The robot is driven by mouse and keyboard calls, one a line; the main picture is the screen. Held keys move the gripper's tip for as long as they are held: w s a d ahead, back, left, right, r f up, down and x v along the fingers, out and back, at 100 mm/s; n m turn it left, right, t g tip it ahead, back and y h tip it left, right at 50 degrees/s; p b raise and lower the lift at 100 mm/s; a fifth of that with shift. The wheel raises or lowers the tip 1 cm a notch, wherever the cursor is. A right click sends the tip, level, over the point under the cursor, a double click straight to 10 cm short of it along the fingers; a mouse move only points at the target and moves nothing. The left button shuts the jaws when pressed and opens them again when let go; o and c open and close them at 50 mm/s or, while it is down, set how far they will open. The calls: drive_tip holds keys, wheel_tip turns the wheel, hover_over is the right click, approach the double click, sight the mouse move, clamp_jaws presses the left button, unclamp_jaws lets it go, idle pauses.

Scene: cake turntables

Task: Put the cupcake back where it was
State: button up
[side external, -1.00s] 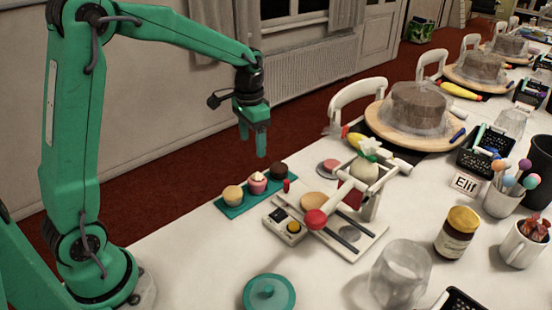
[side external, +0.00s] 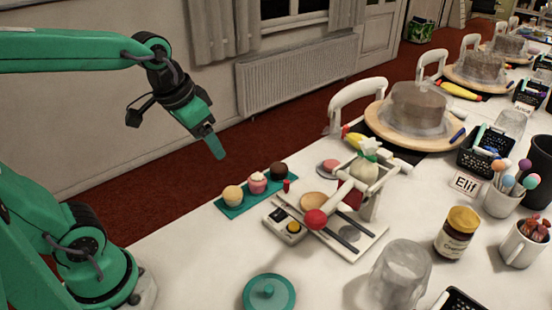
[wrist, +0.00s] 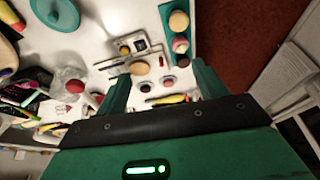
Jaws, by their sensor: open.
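A teal tray (side external: 237,209) on the white table holds a row of three cupcakes: a yellow one (side external: 232,194), a pink one (side external: 257,182) and a dark chocolate one (side external: 279,170). In the wrist view the tray (wrist: 181,31) lies at top centre with the yellow cupcake (wrist: 178,20), pink cupcake (wrist: 180,43) and dark cupcake (wrist: 179,61). My gripper (side external: 213,146) hangs tilted in the air, up and to the left of the tray. In the wrist view its two fingers (wrist: 160,88) are spread wide with nothing between them.
A teal lid (side external: 269,293) lies in front.

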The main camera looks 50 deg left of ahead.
drive_tip(key=shift+n+t, duration=0.3)
drive_tip(key=shift+t, duration=0.4)
drive_tip(key=shift+s+d+f, duration=0.1)
drive_tip(key=shift+s+d, duration=0.05)
drive_tip(key=shift+s, duration=0.75)
drive_tip(key=shift+s+d+f, duration=0.15)
drive_tip(key=shift+s+d, duration=0.05)
drive_tip(key=shift+s, duration=0.7)
drive_tip(key=shift+s+d+f, duration=0.1)
drive_tip(key=shift+s+d, duration=0.05)
drive_tip(key=shift+s, duration=0.75)
